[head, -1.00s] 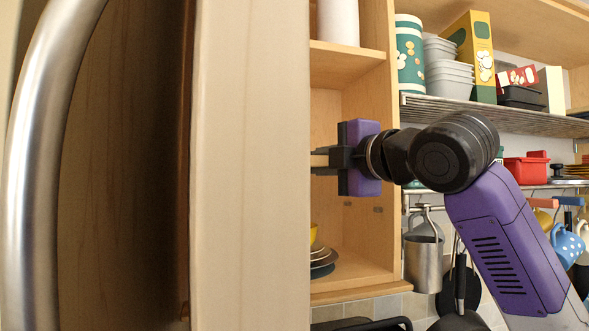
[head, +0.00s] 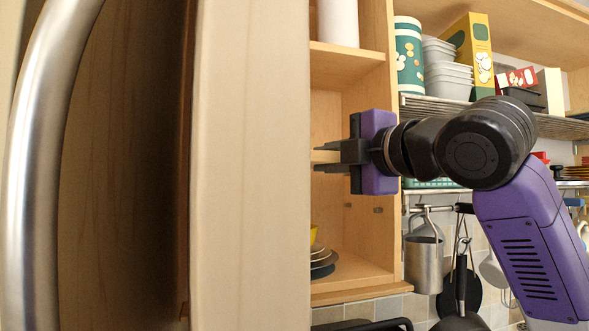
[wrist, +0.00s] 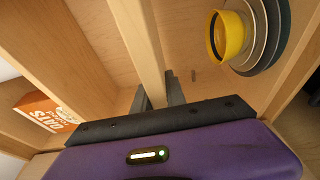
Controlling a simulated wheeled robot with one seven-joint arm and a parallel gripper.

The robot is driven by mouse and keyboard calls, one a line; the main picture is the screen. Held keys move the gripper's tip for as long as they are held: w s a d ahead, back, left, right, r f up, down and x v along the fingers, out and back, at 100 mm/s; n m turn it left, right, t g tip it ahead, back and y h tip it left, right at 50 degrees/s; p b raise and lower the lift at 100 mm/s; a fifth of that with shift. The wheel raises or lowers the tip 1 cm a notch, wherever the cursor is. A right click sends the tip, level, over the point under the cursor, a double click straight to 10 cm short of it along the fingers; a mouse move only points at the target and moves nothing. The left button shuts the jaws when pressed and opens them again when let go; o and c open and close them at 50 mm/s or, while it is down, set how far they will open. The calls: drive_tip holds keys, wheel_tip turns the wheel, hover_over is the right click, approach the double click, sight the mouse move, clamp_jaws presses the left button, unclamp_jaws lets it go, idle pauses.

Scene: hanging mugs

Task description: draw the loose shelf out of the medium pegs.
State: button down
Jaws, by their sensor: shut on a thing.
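My gripper (head: 322,157) is shut on the front edge of the loose shelf (head: 328,156), a pale wooden board inside the open cupboard. In the wrist view the shelf (wrist: 140,40) runs away from between my fingers (wrist: 160,92) as a narrow, edge-on strip. In the head view most of the shelf is hidden behind the cupboard door. Two small dark pegs or holes (head: 378,210) show on the cupboard's side wall below the shelf. A small peg (wrist: 193,76) also shows in the wrist view. I cannot tell which are the medium pegs, or whether the shelf still touches any.
The open door (head: 250,160) fills the left of the head view. Below the shelf stand stacked plates with a yellow bowl (wrist: 228,37). An oats box (wrist: 47,108) is at the left of the wrist view. A wire rack (head: 480,112) and a hanging steel pot (head: 424,262) are beside the cupboard.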

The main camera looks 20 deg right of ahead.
drive_tip(key=shift+s+r, duration=0.2)
drive_tip(key=shift+s, duration=1.9)
drive_tip(key=shift+s, duration=0.1)
drive_tip(key=s, duration=0.6)
drive_tip(key=shift+s+b, duration=0.15)
drive_tip(key=shift+b, duration=0.3)
approach(337, 154)
drive_tip(key=s+a, duration=0.2)
drive_tip(key=s, duration=0.1)
drive_tip(key=shift+s+a, duration=0.25)
